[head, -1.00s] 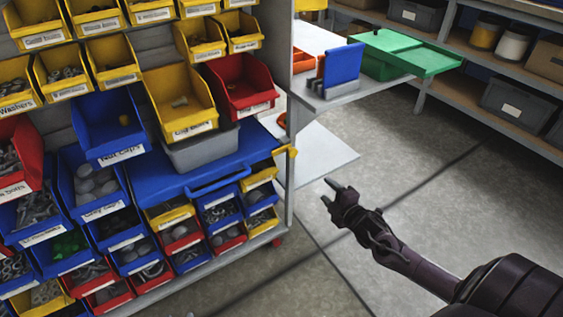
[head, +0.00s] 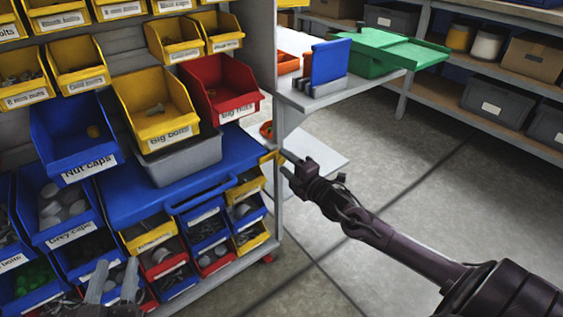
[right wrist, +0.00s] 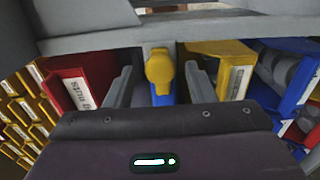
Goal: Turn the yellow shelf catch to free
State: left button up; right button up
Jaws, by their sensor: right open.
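The yellow shelf catch (head: 268,157) sits on the shelf's right front upright, at the right end of the blue pull-out shelf (head: 150,195). My right gripper (head: 286,164) is open just to the right of the catch. In the right wrist view the catch (right wrist: 159,68) shows between the two spread fingers of the right gripper (right wrist: 160,82); I cannot tell whether they touch it. My left gripper (head: 114,278) is at the bottom left, its two fingers apart, in front of the lower bins. Its lower part is cut off by the frame.
A grey bin (head: 185,160) stands on the blue shelf, below the yellow big bolts bin (head: 155,120) and red big nuts bin (head: 222,90). A side table (head: 345,92) holds a green box (head: 375,60). Open floor lies to the right.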

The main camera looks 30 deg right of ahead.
jog(key=w, duration=0.2)
jog(key=shift+w+a+b, duration=0.15)
jog(key=shift+w+b, duration=0.15)
jog(key=shift+w, duration=0.05)
pick_arm(q)
notch_tip(320, 180, up, 6)
jog(key=t+h, duration=0.1)
jog(key=t, duration=0.2)
jog(key=shift+s+a, duration=0.2)
jog(key=shift+a, duration=0.1)
pick_arm(e)
jog(key=shift+c, duration=0.3)
